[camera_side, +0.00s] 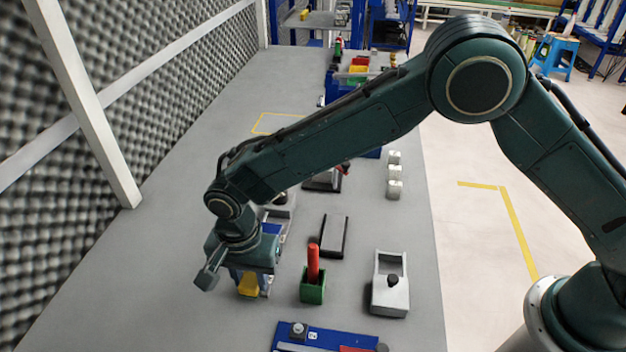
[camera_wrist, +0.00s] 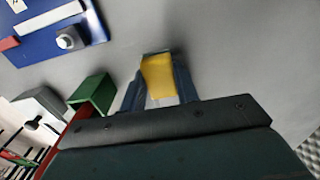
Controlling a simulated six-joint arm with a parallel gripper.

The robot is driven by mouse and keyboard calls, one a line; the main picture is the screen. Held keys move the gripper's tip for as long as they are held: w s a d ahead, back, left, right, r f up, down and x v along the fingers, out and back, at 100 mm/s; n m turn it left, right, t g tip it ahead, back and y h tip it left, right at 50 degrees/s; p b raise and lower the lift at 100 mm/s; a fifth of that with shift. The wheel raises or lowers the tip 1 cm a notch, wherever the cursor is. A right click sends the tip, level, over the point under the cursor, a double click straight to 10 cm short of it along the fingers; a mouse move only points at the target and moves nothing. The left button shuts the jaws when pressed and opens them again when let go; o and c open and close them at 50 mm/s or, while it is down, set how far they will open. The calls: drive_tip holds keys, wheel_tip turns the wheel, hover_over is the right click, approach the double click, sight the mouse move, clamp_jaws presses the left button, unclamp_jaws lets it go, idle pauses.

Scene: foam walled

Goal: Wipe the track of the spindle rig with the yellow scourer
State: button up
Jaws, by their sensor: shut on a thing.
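My gripper (camera_side: 251,278) points down at the left of the bench and is shut on the yellow scourer (camera_side: 248,287). In the wrist view the scourer (camera_wrist: 158,76) sits between the two blue-grey fingers of my gripper (camera_wrist: 157,84). I cannot tell whether it touches the bench. I cannot tell for sure which fixture is the spindle rig.
A green holder (camera_side: 313,291) with a red handle (camera_side: 313,262) stands just right of my gripper. Beyond it is a grey block with a black knob (camera_side: 390,296). A blue board (camera_side: 325,340) lies at the front. A dark foam wall (camera_side: 150,70) borders the left.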

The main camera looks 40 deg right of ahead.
drive_tip(key=shift+w+r, duration=0.1)
drive_tip(key=shift+r, duration=2.45)
drive_tip(key=shift+r, duration=0.15)
drive_tip(key=shift+r, duration=1.4)
drive_tip(key=shift+f, duration=0.2)
drive_tip(key=shift+f, duration=3.35)
drive_tip(key=shift+f, duration=1)
drive_tip(key=shift+w+d+r, duration=0.1)
drive_tip(key=shift+w+d, duration=1.1)
drive_tip(key=shift+w+d, duration=0.1)
